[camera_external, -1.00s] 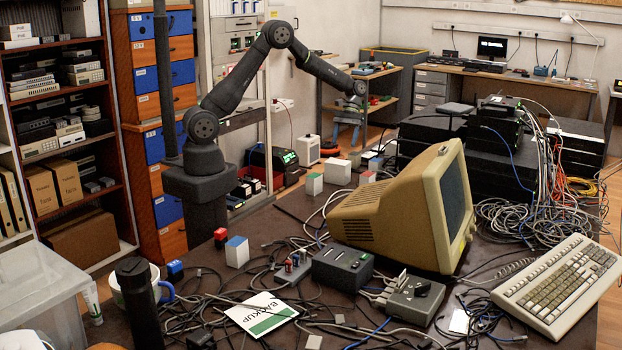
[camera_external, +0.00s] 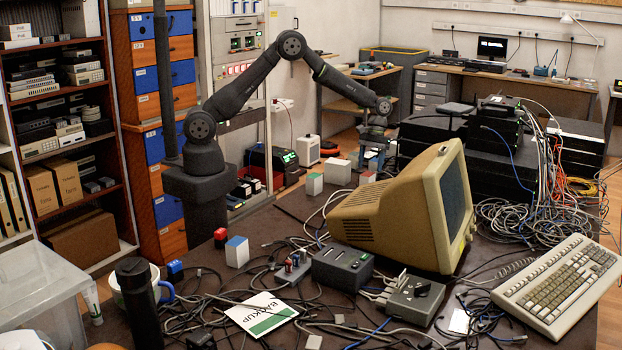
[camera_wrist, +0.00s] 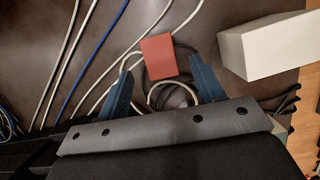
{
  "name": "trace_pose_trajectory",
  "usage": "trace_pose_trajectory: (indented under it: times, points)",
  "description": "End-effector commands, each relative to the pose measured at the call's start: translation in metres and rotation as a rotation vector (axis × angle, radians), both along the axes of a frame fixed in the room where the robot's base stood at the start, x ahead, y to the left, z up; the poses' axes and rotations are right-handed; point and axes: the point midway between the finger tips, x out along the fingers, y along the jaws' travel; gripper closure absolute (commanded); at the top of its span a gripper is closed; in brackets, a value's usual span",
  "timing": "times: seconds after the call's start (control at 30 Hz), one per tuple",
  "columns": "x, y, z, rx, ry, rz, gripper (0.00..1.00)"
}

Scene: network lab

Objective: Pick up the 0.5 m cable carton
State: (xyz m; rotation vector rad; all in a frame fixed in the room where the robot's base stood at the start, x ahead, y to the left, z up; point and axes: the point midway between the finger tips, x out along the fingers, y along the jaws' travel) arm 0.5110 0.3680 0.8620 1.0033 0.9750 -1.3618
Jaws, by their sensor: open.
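No length label is readable, so I cannot tell for certain which carton is the 0.5 m one. A small red-topped carton (camera_wrist: 158,57) lies between the fingertips in the wrist view, with space on both sides. A small carton with a red top (camera_external: 367,177) on the table below my gripper in the external view appears to be the same one. My gripper (camera_wrist: 160,66) is open and empty, pointing down over it. In the external view my gripper (camera_external: 371,158) hangs at the table's far side, its fingertips partly unclear against the clutter.
A larger pale box (camera_wrist: 268,47) is close to the right finger in the wrist view. A white carton with a green side (camera_external: 314,184) and a white box (camera_external: 338,172) stand nearby. Loose cables (camera_wrist: 92,50) run beside the left finger. The beige monitor (camera_external: 400,210) stands in front.

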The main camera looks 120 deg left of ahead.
Motion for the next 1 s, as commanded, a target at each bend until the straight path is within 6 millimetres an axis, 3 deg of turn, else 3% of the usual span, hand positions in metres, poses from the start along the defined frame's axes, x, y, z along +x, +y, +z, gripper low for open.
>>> trace_pose_trajectory:
  times: [0.27,0.53,0.87,1.0]
  points:
    - [-0.001,-0.007,-0.021,-0.001,0.001,0.0,0.38]
    - [-0.002,-0.022,-0.057,-0.002,0.001,0.0,0.38]
    - [-0.001,-0.023,-0.063,0.0,-0.001,0.0,0.38]
    - [-0.001,-0.023,-0.063,0.0,-0.001,0.0,0.66]
